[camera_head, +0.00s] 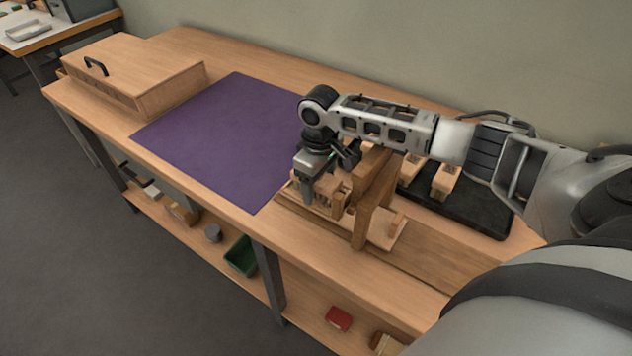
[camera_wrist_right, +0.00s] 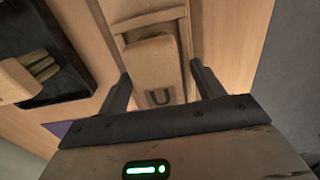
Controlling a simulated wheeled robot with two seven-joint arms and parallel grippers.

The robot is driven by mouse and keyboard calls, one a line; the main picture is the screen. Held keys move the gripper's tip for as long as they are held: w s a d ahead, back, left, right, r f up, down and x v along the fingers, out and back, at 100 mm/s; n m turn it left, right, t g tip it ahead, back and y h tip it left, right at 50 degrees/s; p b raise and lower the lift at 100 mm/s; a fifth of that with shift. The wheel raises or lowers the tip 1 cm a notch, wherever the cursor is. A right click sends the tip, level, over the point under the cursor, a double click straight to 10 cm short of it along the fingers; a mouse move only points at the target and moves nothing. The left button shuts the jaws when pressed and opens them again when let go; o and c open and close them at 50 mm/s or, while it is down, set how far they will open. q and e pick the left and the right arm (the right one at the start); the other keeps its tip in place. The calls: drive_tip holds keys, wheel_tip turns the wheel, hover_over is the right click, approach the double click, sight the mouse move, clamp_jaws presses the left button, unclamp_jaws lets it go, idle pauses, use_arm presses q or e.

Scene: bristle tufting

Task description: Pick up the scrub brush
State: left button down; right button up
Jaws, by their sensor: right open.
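My right gripper (camera_head: 313,190) is open and points down over a wooden fixture (camera_head: 362,225) on the bench. In the right wrist view its two fingers (camera_wrist_right: 160,85) stand on either side of a pale wooden block (camera_wrist_right: 155,65) with a dark U-shaped mark, apart from it. This block looks like the scrub brush lying in the fixture, but no bristles show on it. The gripper and fixture partly hide it in the head view. My left gripper is not in view.
A black tray (camera_head: 478,205) with wooden pieces (camera_head: 445,180) lies behind the fixture, partly hidden by my right arm. A purple mat (camera_head: 225,140) left of the fixture is clear. A wooden box (camera_head: 135,72) with a black handle stands at the far left.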

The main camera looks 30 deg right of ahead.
drive_tip(key=c, duration=1.1)
drive_tip(key=shift+r, duration=0.15)
